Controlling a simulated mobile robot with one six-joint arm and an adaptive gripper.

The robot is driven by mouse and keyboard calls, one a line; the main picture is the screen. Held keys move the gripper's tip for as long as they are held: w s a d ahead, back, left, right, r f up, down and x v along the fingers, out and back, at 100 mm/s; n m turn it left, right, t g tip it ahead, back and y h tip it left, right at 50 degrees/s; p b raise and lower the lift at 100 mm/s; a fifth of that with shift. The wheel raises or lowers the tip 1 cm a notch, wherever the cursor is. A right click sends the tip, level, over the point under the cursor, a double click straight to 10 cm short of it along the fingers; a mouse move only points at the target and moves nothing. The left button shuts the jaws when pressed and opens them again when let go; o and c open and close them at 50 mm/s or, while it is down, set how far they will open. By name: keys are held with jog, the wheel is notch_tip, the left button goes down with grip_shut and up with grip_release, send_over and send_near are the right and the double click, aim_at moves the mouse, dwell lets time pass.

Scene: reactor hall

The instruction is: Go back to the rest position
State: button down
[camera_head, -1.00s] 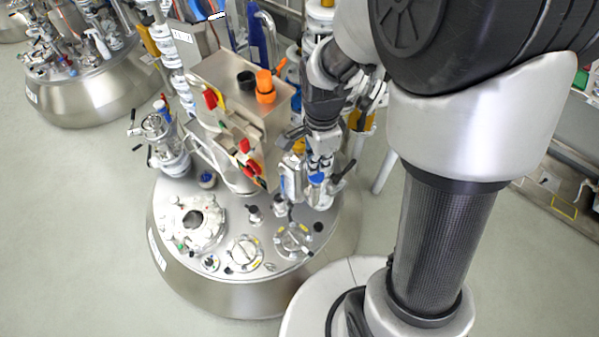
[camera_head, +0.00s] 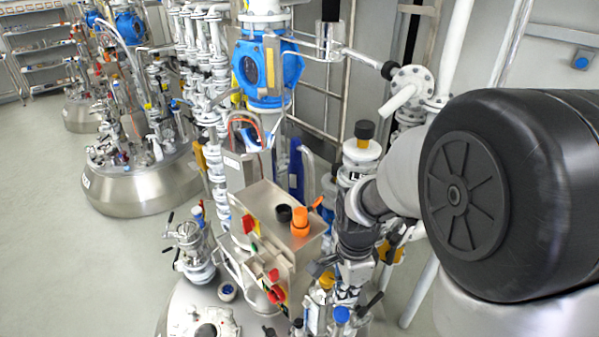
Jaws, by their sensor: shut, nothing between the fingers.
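My gripper (camera_head: 349,288) points down at the lower middle of the view, just right of the steel control box (camera_head: 284,228) on the near vessel. It is shut, with nothing seen held in it. Its fingertips are hard to make out among the valves and fittings below. My arm comes in from the right and is bent at the elbow, with the large black joint in front. A blue-capped fitting (camera_head: 342,314) and a yellow-capped fitting (camera_head: 327,282) stand close to the gripper; I cannot tell if it touches them.
The near steel vessel (camera_head: 180,305) fills the bottom. A blue round valve housing (camera_head: 268,72) and white pipes rise behind it. A flanged pipe (camera_head: 411,88) stands behind my arm. Another steel vessel (camera_head: 140,190) is at the left. Open floor (camera_head: 45,255) lies at the lower left.

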jog(key=shift+s+f+n+b, duration=0.2)
jog(key=shift+n+b, duration=0.2)
jog(key=shift+b, duration=0.55)
jog(key=s+f+n+t+b, duration=0.2)
jog(key=s+f+n+b, duration=0.2)
jog(key=s+n+b, duration=0.3)
jog(key=s+f+n+t+b, duration=0.2)
jog(key=s+f+n+b, duration=0.2)
jog(key=b, duration=1.2)
jog(key=s+n, duration=0.3)
jog(key=n, duration=0.2)
jog(key=shift+s+f+t+b, duration=0.2)
jog(key=shift+s+t+b, duration=0.1)
jog(key=shift+s+b, duration=0.05)
